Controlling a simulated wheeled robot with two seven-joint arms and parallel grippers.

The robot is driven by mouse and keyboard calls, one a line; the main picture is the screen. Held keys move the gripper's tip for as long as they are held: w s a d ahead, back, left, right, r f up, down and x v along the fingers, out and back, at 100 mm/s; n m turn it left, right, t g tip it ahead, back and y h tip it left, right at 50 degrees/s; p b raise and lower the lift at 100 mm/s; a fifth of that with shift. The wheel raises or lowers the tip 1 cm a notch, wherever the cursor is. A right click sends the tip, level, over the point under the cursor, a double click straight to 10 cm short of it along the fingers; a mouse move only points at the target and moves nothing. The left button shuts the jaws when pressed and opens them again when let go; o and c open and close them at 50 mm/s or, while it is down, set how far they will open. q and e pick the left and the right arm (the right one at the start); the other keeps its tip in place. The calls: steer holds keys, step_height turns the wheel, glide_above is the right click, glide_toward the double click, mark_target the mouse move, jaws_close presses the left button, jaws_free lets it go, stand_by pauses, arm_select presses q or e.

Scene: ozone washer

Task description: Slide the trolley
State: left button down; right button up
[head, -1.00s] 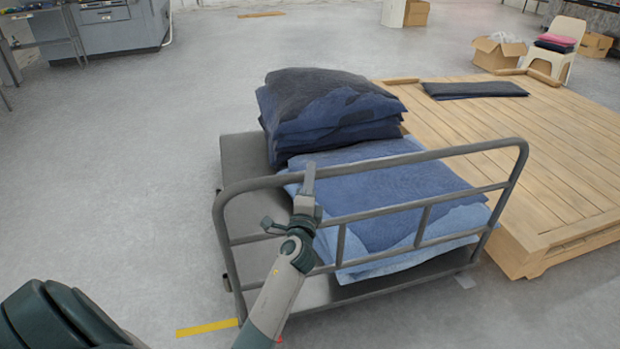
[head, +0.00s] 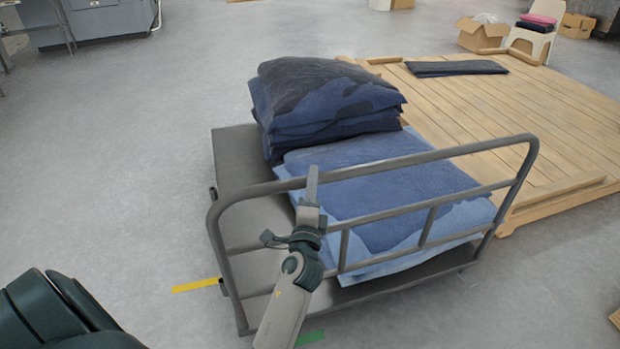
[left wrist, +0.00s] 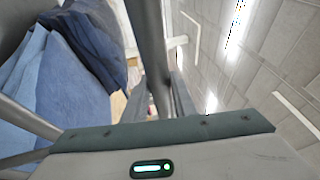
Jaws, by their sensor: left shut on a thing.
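The trolley (head: 232,175) is a grey flat platform cart with a tubular rail (head: 430,157) along its near side. A stack of dark blue folded fabric (head: 325,95) sits at its far end. Lighter blue folded fabric (head: 400,200) lies in front, behind the rail. My left gripper (head: 312,185) is on the rail's top bar towards its left end, shut on it. In the left wrist view the grey bar (left wrist: 150,50) runs up to the fingers, with blue fabric at the left. My right gripper does not show.
A low wooden platform (head: 520,120) stands close beyond the trolley to the right, with dark folded fabric (head: 455,68) on it. A yellow floor strip (head: 195,285) and a green strip (head: 310,338) lie near the trolley. The floor at left is clear.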

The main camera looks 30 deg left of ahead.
arm_select(q)
steer(key=shift+d+r, duration=0.2)
steer(key=shift+r, duration=0.05)
steer(key=c, duration=1.6)
jaws_free()
steer(key=shift+o, duration=0.7)
steer(key=shift+d, duration=0.15)
steer(key=shift+f, duration=0.1)
steer(key=shift+f, duration=0.1)
steer(key=shift+s+f, duration=0.1)
